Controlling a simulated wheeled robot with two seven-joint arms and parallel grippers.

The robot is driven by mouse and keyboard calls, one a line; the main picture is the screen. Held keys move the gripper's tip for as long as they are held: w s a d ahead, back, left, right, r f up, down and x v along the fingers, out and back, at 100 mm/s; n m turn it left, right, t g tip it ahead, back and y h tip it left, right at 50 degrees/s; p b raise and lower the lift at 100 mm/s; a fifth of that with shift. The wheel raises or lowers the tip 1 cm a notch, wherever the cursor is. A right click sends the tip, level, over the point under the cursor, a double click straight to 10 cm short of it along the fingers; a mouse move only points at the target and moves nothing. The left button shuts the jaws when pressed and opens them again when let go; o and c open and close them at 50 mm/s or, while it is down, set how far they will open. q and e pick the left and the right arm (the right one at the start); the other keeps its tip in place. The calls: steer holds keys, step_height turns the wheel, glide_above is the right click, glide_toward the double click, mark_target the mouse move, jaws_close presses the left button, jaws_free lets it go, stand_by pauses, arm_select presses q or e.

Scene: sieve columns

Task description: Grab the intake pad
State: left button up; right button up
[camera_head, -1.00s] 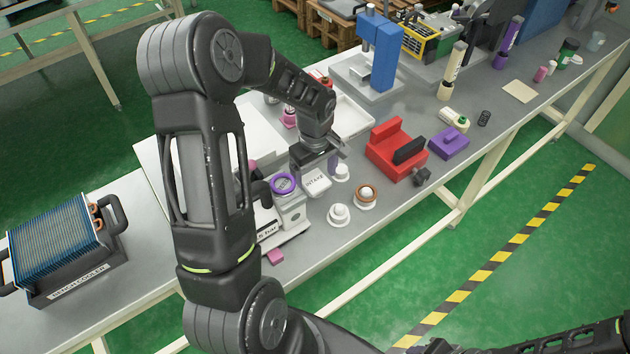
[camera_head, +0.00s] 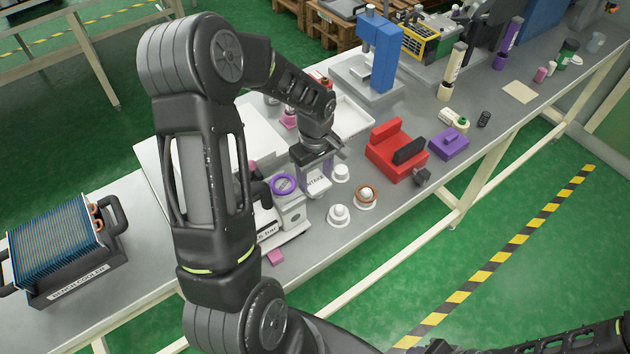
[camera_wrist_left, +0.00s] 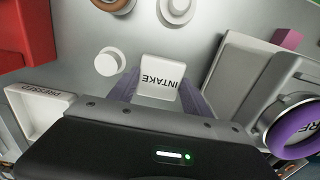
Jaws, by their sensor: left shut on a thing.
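The intake pad (camera_head: 318,184) is a small white block with dark INTAKE lettering on its face. In the left wrist view the pad (camera_wrist_left: 159,78) sits between the two purplish fingers. My left gripper (camera_head: 317,168) is shut on it, reaching down from above at the bench's front part. The fingers are partly hidden by the wrist in the head view. Whether the pad touches the bench is hard to tell. My right gripper is not in view.
A grey unit with a purple ring (camera_head: 284,184) stands close left of the pad. White round pieces (camera_head: 339,214) and a brown-ringed one (camera_head: 366,195) lie to its right. A red fixture (camera_head: 396,150) stands farther right. A white tray (camera_wrist_left: 36,106) is beside the gripper.

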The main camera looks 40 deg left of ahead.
mark_target(315, 181)
arm_select(q)
steer(key=shift+r, duration=0.1)
step_height(315, 181, up, 10)
steer(key=b, duration=0.1)
stand_by(0.3)
